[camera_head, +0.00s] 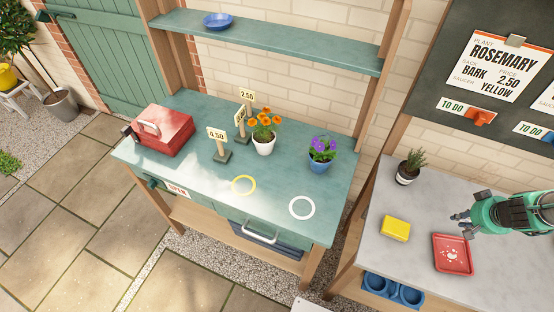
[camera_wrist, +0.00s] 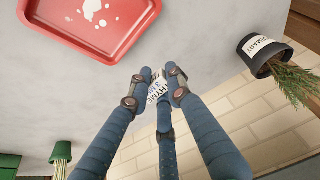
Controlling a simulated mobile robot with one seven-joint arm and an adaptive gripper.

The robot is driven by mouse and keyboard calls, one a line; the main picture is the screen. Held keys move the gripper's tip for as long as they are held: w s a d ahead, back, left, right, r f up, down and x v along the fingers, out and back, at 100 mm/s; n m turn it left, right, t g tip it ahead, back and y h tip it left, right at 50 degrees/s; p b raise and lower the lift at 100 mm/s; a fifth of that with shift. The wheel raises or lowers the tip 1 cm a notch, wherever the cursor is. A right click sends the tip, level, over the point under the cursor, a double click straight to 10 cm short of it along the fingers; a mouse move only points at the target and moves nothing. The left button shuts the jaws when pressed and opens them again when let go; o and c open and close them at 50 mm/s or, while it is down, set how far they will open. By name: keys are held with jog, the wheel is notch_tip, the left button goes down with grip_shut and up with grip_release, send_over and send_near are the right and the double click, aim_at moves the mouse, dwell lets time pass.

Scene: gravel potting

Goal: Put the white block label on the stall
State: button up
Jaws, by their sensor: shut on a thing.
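My gripper (camera_head: 462,224) is over the grey worktop, between the red tray and the potted rosemary. In the wrist view its fingers (camera_wrist: 158,84) are closed on a small white block label (camera_wrist: 155,88) with dark print, only partly legible. The label cannot be made out in the head view. The green stall (camera_head: 200,200) stands to the left, well apart from my gripper. On its top are block labels on wooden posts, including one reading 4.50 (camera_head: 217,134) and one reading 2.50 (camera_head: 247,96).
The stall top also holds a red box (camera_head: 163,130), orange flowers (camera_head: 264,143), purple flowers (camera_head: 321,160), a yellow ring (camera_head: 243,186) and a white ring (camera_head: 302,208).

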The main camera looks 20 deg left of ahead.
jog(key=s+a+r+n+g+p, duration=0.1)
jog(key=a+n+p, duration=0.1)
jog(key=a, duration=0.5)
jog(key=s+a+n+g+y+p, duration=0.1)
jog(key=a+n+p, duration=0.1)
jog(key=a+n, duration=0.2)
jog(key=s+a+r+n+g+p, duration=0.1)
jog(key=a+n+p, duration=0.1)
jog(key=a, duration=0.8)
jog(key=shift+s+r+n, duration=0.3)
jog(key=shift+s+n, duration=0.05)
jog(key=shift+n, duration=0.45)
jog(key=s+a+r+n+h+p, duration=0.1)
jog(key=s+a+r+n+p, duration=0.1)
jog(key=s+a+n, duration=0.3)
jog(key=s+a+r+n+g+p, duration=0.1)
jog(key=s+a+n+p, duration=0.4)
jog(key=a, duration=0.6)
jog(key=shift+s+r+n+g+h, duration=0.3)
jog(key=shift+s+r+n+h, duration=0.1)
jog(key=shift+s+n, duration=0.3)
